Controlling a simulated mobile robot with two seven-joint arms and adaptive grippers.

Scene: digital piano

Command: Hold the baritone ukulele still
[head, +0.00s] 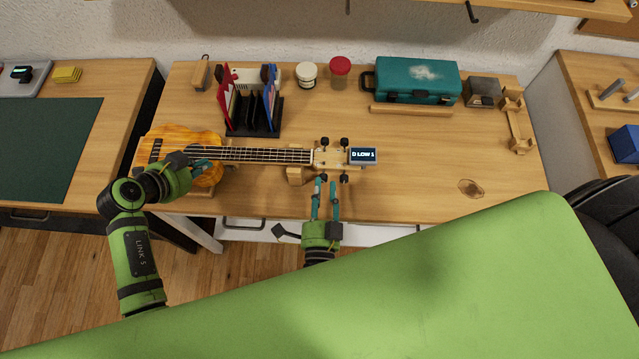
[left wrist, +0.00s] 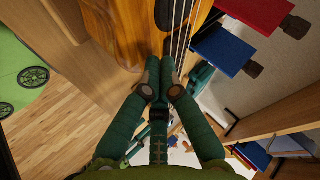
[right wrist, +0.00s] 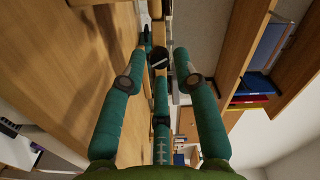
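The baritone ukulele (head: 205,140) lies across the workbench, orange-brown body at left, neck pointing right. Its headstock (head: 330,157) carries black tuning pegs and a clip-on tuner (head: 363,156) reading "D LOW 1". My left gripper (head: 200,164) is over the body near the strings. In the left wrist view its fingertips (left wrist: 160,70) are together against or just above the body (left wrist: 118,30); contact is unclear. My right gripper (head: 325,182) is in front of the headstock, fingers apart. In the right wrist view a dark round peg (right wrist: 158,57) shows between the open fingertips (right wrist: 160,60).
A wooden support (head: 296,175) stands under the neck. Behind are a file rack (head: 252,118), a white jar (head: 306,75), a red-lidded jar (head: 340,72) and a teal case (head: 416,80). The bench (head: 430,150) is mostly clear right of the tuner.

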